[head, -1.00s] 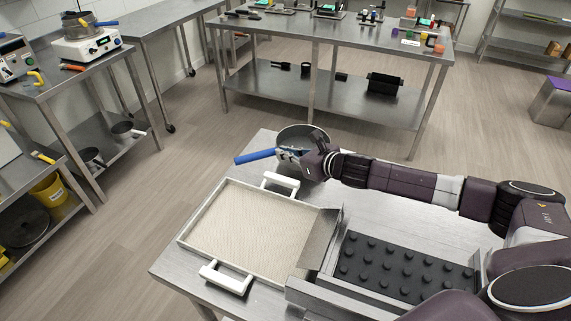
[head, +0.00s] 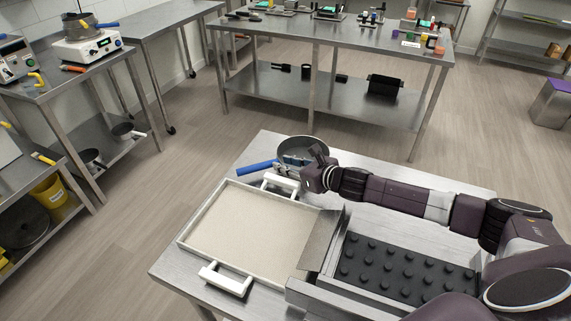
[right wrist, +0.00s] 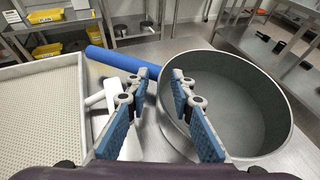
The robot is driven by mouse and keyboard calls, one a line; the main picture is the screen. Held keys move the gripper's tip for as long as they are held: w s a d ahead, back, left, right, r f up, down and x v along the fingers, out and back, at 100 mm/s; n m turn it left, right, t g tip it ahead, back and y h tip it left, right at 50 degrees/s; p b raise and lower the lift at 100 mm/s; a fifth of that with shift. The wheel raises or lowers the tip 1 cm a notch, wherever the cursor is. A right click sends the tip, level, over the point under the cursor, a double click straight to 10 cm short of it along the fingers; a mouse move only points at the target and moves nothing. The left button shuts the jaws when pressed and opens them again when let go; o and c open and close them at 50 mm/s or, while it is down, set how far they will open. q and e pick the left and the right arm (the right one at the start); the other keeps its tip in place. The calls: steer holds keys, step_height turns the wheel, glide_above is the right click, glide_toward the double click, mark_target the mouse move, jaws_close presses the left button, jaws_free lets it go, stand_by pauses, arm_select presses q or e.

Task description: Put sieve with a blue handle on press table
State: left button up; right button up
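The sieve (head: 308,144) is a round grey metal pan with a blue handle (head: 257,168). It sits at the far edge of the near steel table (head: 385,225), behind the white-framed tray, with its handle pointing left. My right gripper (head: 288,168) is beside the sieve, near where the handle meets the rim. In the right wrist view the sieve (right wrist: 235,115) is at right and the handle (right wrist: 115,62) runs left. My right gripper's blue-padded fingers (right wrist: 160,76) are apart with nothing clamped between them. My left gripper is not in view.
A white-framed tray (head: 190,232) with white grips lies on the near table, beside a black studded mould (head: 400,268). A steel table (head: 330,40) with small items stands behind. A bench with a hot plate (head: 88,46) is at left.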

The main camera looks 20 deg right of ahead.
steer(key=shift+r, duration=0.15)
steer(key=b+v, duration=0.3)
steer(key=v, duration=0.7)
steer(key=shift+s+d, duration=0.15)
steer(key=shift+s, duration=0.05)
steer(key=shift+s+d+r+b, duration=0.1)
steer(key=shift+s+r+b, duration=0.25)
steer(key=shift+s, duration=0.3)
steer(key=shift+r, duration=0.1)
